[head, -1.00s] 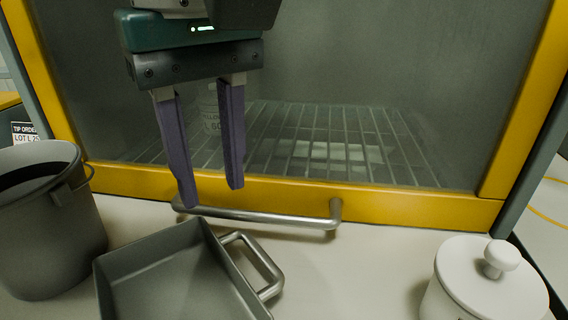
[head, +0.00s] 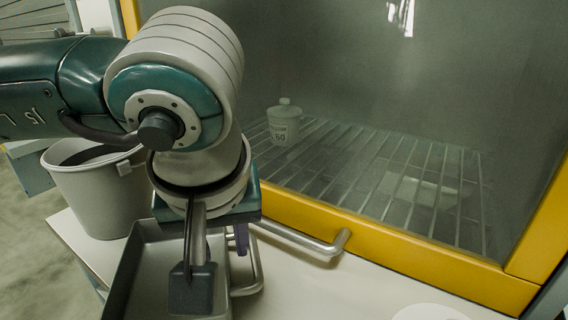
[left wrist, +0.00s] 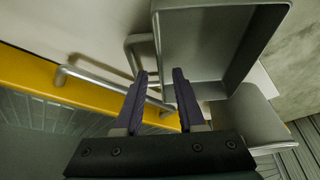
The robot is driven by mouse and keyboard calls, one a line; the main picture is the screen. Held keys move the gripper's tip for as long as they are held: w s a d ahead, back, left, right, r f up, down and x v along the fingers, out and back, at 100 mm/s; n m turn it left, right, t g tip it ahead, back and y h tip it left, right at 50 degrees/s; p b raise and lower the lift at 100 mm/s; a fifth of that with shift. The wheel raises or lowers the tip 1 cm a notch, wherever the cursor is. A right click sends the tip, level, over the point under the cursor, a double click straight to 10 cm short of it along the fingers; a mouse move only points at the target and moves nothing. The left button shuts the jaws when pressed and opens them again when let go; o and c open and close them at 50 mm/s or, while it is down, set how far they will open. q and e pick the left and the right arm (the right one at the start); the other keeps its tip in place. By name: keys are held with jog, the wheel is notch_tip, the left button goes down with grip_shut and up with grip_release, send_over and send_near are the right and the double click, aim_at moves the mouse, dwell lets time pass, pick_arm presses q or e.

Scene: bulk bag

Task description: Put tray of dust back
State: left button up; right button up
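The tray is a grey, square-cornered metal pan (head: 128,272) on the pale counter, partly hidden behind my left arm in the head view. Its loop handle (head: 256,272) is on its right side. In the left wrist view the tray (left wrist: 205,42) is at the top, with the handle (left wrist: 131,48) at its left. I cannot make out any dust in it. My left gripper (left wrist: 160,74) is open and empty, its two purple fingers pointing toward the tray's handle side. In the head view only a bit of purple finger shows. My right gripper is not in view.
A grey bucket (head: 95,195) stands left of the tray. Behind is a yellow-framed glass cabinet (head: 385,250) with a bar handle (head: 305,243), a wire rack (head: 400,165) and a jar marked 60 (head: 284,122). A white lid (head: 430,313) shows at bottom right.

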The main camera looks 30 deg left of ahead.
aim_at(225, 254)
pick_arm(q)
jog(key=shift+x, duration=1.5)
grip_shut()
